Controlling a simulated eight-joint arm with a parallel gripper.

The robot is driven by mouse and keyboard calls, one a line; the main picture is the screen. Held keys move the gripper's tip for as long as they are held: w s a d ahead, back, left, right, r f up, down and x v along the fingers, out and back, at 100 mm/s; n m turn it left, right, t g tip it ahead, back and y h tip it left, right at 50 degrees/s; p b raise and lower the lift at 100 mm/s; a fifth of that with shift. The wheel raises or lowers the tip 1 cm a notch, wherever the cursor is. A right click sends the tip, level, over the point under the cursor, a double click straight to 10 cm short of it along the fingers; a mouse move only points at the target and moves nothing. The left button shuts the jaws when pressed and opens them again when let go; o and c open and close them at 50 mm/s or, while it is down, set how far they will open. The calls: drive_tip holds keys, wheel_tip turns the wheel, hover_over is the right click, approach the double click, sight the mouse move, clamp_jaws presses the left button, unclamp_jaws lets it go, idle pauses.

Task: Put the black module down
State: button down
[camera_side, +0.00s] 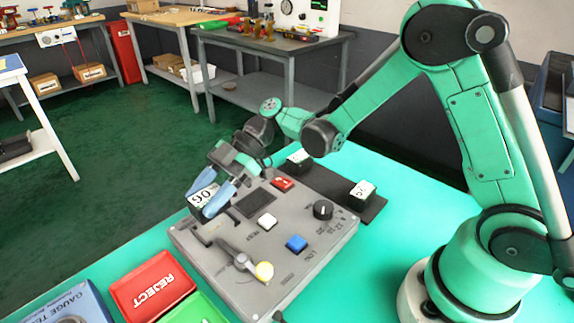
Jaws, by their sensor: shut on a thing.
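My gripper (207,193) has blue fingers and is shut on a module with a white label (203,197) that carries dark figures. The fingers hide part of the module, and its dark body barely shows. It is over the left back part of the grey control panel (185,236), near a dark slotted recess (208,234). I cannot tell whether the module touches the panel. Two other black modules with white labels stand on a dark strip (330,184) behind the panel: one nearer the arm's wrist (299,160) and one to the right (362,193).
A red REJECT tray (126,294), a green tray (195,309) and a blue box (60,303) lie in front left.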

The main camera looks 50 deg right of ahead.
drive_tip(key=shift+f, duration=2.05)
drive_tip(key=shift+c, duration=1.6)
unclamp_jaws()
drive_tip(key=shift+f, duration=0.15)
